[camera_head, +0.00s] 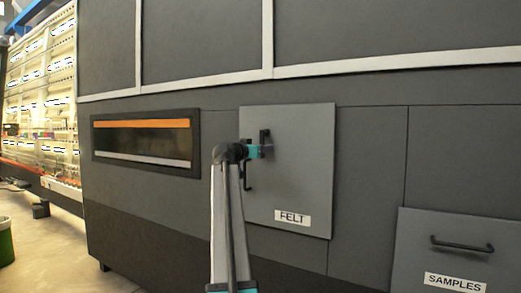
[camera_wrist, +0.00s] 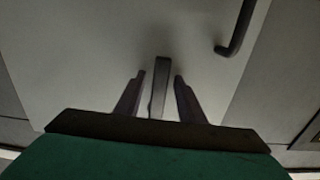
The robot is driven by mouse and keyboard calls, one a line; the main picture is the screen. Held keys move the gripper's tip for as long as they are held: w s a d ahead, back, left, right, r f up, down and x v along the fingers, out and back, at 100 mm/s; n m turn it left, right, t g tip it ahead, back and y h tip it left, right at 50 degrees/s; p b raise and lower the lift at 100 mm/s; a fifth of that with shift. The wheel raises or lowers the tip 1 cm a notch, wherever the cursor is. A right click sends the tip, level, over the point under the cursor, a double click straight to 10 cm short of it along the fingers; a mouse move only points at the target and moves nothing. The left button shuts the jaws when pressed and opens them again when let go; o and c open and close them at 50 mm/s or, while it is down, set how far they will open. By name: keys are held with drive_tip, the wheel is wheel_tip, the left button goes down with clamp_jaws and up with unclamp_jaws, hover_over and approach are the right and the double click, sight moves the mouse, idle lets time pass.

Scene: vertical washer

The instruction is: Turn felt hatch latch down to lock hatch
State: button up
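The felt hatch (camera_head: 305,170) is a grey panel labelled "FELT", lying flush with the machine front in the head view. Its dark latch (camera_head: 264,136) sticks up just above my gripper (camera_head: 264,150) near the panel's upper left. In the wrist view the latch (camera_wrist: 161,78) stands between the two fingers of my gripper (camera_wrist: 158,76), with a gap on each side. The gripper is open, and neither finger clearly touches the latch. The latch's lower part is hidden by the gripper in the head view.
A black hatch handle (camera_head: 247,178) is beside my arm, and it also shows at the wrist view's upper right (camera_wrist: 236,32). A "SAMPLES" drawer (camera_head: 415,250) is at lower right. A dark window (camera_head: 145,143) is left.

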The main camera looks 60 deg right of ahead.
drive_tip(key=shift+a, duration=0.15)
drive_tip(key=a+p, duration=0.1)
drive_tip(key=a, duration=1.2)
drive_tip(key=shift+w+a, duration=0.15)
drive_tip(key=shift+a, duration=0.15)
idle(0.4)
